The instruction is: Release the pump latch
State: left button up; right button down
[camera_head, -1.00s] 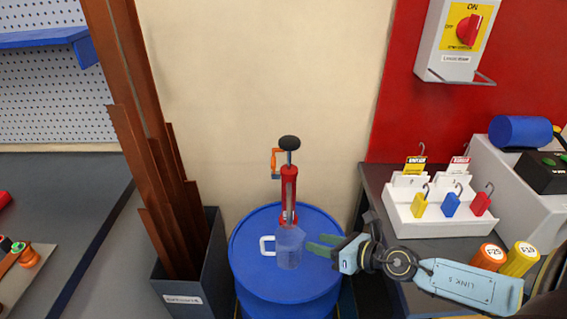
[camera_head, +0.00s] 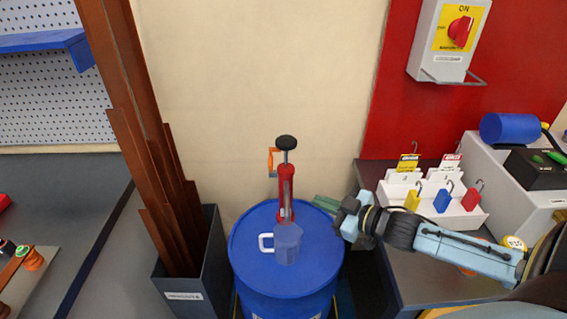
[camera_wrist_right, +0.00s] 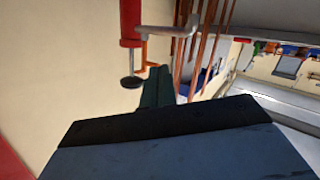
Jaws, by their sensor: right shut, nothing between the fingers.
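The red hand pump (camera_head: 286,190) stands upright on the blue drum (camera_head: 250,225), with a black knob (camera_head: 286,143) on its rod. The orange latch (camera_head: 271,160) sits on the left of the pump's top. A clear jug (camera_head: 287,243) with a white handle stands in front of the pump. My right gripper (camera_head: 324,203) is to the right of the pump, lower than the latch and apart from it. Its green fingers (camera_wrist_right: 157,88) are shut and empty. In the right wrist view the red pump (camera_wrist_right: 130,20), black knob (camera_wrist_right: 131,82) and orange latch (camera_wrist_right: 147,56) show beyond the fingers. My left gripper is out of view.
A dark bin (camera_head: 214,265) with tall copper bars (camera_head: 150,150) stands left of the drum. At right, a grey bench (camera_head: 385,172) holds a white lock rack (camera_head: 465,216) and a machine. The wall behind the pump is bare.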

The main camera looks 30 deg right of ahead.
aim_at(271, 167)
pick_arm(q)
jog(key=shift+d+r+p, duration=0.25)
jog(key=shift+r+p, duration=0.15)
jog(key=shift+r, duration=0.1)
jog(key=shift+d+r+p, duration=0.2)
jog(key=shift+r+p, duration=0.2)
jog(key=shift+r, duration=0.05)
pick_arm(e)
jog(key=w+d+r+m, duration=0.1)
jog(key=r+m, duration=0.2)
jog(key=m, duration=0.7)
jog(key=w+d+r+m+t+h, duration=0.1)
jog(key=d+r+m, duration=0.1)
jog(key=m, duration=0.9)
jog(key=shift+r, duration=0.4)
jog(key=shift+w, duration=0.1)
jog(key=x, duration=0.4)
jog(key=a+x, duration=0.1)
jog(key=x, duration=0.7)
jog(key=shift+s+a+p, duration=0.25)
jog(key=shift+a+p, duration=0.15)
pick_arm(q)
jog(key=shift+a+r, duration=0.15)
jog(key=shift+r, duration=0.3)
pick_arm(e)
jog(key=shift+w+a+f, duration=0.25)
jog(key=shift+a, duration=0.15)
